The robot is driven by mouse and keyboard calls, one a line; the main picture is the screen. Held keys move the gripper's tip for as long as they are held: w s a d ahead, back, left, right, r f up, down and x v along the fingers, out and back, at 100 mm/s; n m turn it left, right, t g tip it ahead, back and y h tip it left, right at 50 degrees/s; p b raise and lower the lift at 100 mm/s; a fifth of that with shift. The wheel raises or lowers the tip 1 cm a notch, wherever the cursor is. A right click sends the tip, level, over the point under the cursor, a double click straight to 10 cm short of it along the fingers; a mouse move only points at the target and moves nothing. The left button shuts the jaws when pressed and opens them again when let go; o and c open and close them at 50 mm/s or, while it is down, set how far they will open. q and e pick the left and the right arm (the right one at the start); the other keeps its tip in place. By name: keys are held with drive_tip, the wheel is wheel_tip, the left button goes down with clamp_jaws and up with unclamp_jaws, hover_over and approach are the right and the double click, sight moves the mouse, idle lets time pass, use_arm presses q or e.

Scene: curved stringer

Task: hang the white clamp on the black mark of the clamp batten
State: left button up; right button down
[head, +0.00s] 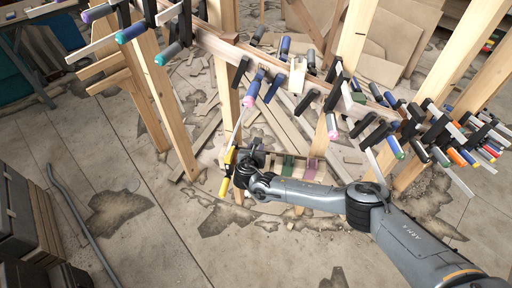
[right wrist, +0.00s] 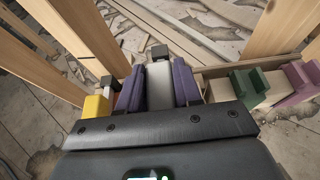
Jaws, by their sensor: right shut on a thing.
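My right gripper (head: 238,166) reaches in from the right, low beside a wooden post. It is shut on a clamp, which I take to be the white clamp; a thin pale bar (head: 238,128) rises from it and a yellow part (head: 226,170) shows beside it. In the right wrist view a whitish piece (right wrist: 160,85) sits between two purple pieces (right wrist: 185,82). A low wooden batten (right wrist: 218,92) carries green (right wrist: 250,85) and mauve (right wrist: 296,82) blocks; it also shows in the head view (head: 272,168). I cannot make out the black mark. My left gripper is out of view.
Many clamps (head: 440,130) with coloured handles hang along the curved wooden piece (head: 225,45) above and right of my gripper. Wooden posts (head: 178,110) stand around it. Loose wood strips litter the floor. Open floor (head: 130,220) lies at the lower left.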

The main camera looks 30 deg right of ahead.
drive_tip(key=shift+f, duration=0.25)
drive_tip(key=shift+f, duration=0.1)
idle(0.4)
drive_tip(key=shift+f, duration=0.15)
drive_tip(key=shift+f+b, duration=0.3)
drive_tip(key=shift+b, duration=0.15)
drive_tip(key=shift+f+b, duration=0.55)
drive_tip(key=shift+f, duration=0.35)
drive_tip(key=shift+f, duration=0.2)
drive_tip(key=shift+f, duration=0.3)
